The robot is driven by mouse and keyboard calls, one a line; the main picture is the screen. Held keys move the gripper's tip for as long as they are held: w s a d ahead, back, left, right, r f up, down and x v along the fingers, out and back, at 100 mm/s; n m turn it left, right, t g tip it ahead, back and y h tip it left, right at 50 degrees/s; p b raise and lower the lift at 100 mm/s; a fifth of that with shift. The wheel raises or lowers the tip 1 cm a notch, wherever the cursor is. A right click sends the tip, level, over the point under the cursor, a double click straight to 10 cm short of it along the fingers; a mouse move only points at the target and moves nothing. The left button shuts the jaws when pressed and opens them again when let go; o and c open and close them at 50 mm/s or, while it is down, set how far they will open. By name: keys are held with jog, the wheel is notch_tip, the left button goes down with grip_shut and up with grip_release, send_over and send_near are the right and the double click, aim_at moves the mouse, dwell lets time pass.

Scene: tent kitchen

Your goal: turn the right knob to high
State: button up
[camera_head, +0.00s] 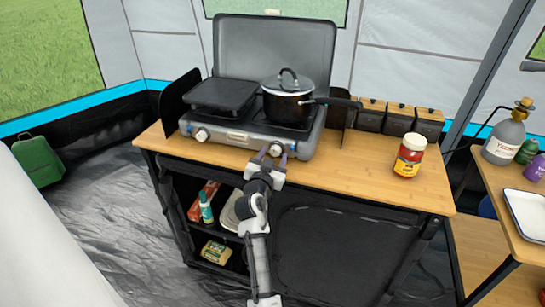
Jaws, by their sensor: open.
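The camp stove (232,131) stands on the wooden counter with its lid up. Its right knob (277,149) is a pale round knob on the stove's front face, and its left knob (201,135) is at the other end of that face. My gripper (273,157) is open at the right knob, with one finger on each side of it. I cannot tell whether the fingers touch the knob. The knob's marking is too small to read. A black lidded pot (285,105) sits on the right burner and a dark griddle (218,95) on the left.
The pot's handle (337,101) sticks out to the right. A red jar (409,155) and several dark canisters (399,119) stand right of the stove. The wooden counter (345,172) is clear between stove and jar. Shelves with a green-capped bottle (206,209) are below.

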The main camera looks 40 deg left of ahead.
jog(key=shift+c, duration=0.3)
jog(key=c, duration=0.9)
jog(key=shift+n, duration=0.3)
jog(key=n, duration=0.2)
jog(key=shift+n, duration=0.4)
jog(key=n, duration=0.3)
jog(key=shift+r, duration=0.1)
jog(key=n+p, duration=0.1)
jog(key=n, duration=0.2)
jog(key=shift+n, duration=0.4)
jog(key=shift+s+a+n+h+p, duration=0.1)
jog(key=shift+n+h+p, duration=0.4)
jog(key=shift+n, duration=1)
